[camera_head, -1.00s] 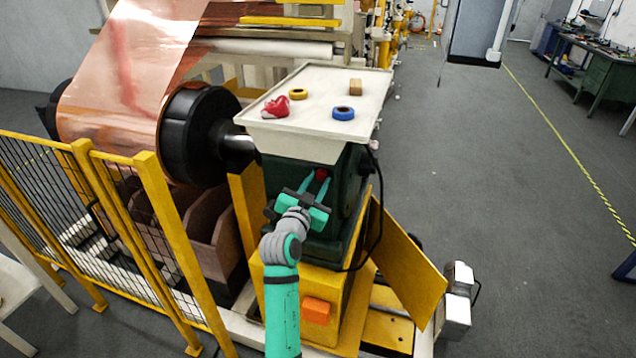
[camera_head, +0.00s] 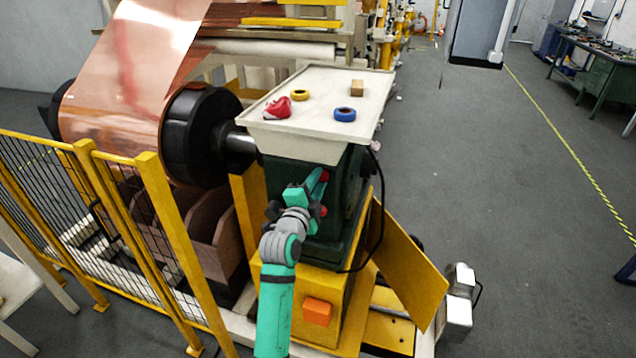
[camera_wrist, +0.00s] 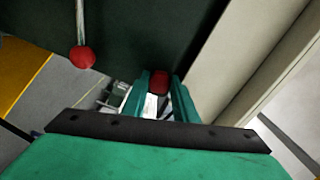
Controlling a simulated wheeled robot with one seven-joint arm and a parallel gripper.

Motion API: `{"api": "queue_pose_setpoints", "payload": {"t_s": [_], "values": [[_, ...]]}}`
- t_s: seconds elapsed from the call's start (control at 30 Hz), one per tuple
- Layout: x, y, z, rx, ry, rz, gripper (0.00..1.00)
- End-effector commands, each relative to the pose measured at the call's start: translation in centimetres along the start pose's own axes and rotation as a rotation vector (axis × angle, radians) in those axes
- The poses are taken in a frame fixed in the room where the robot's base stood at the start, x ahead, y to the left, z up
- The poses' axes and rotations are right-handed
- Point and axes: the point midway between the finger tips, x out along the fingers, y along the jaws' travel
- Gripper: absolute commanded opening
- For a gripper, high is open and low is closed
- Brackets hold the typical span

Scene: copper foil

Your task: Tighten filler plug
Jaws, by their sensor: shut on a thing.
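The filler plug (camera_head: 324,176) is a small red cap on the dark green gearbox housing (camera_head: 346,190), below the tray. My gripper (camera_head: 316,182), teal with a grey wrist, reaches up to it from the front. In the wrist view the two teal fingers of my gripper (camera_wrist: 160,88) are shut on the red plug (camera_wrist: 159,78), one on each side. The plug sits against the dark housing (camera_wrist: 120,30). My gripper is rolled, with its fingers one above the other in the head view. They partly hide the plug there.
A red ball on a thin metal rod (camera_wrist: 82,57) is beside my gripper. A pale tray (camera_head: 310,88) overhangs the housing, with a red item, two tape rolls and a small block. A yellow fence (camera_head: 150,230) stands left; open floor lies right.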

Motion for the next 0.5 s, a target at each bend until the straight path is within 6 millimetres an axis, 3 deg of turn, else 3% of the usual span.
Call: {"api": "queue_pose_setpoints", "payload": {"t_s": [0.5], "values": [[-0.08, -0.25, 0.32, 0.457, -0.006, 0.002, 0.03]]}}
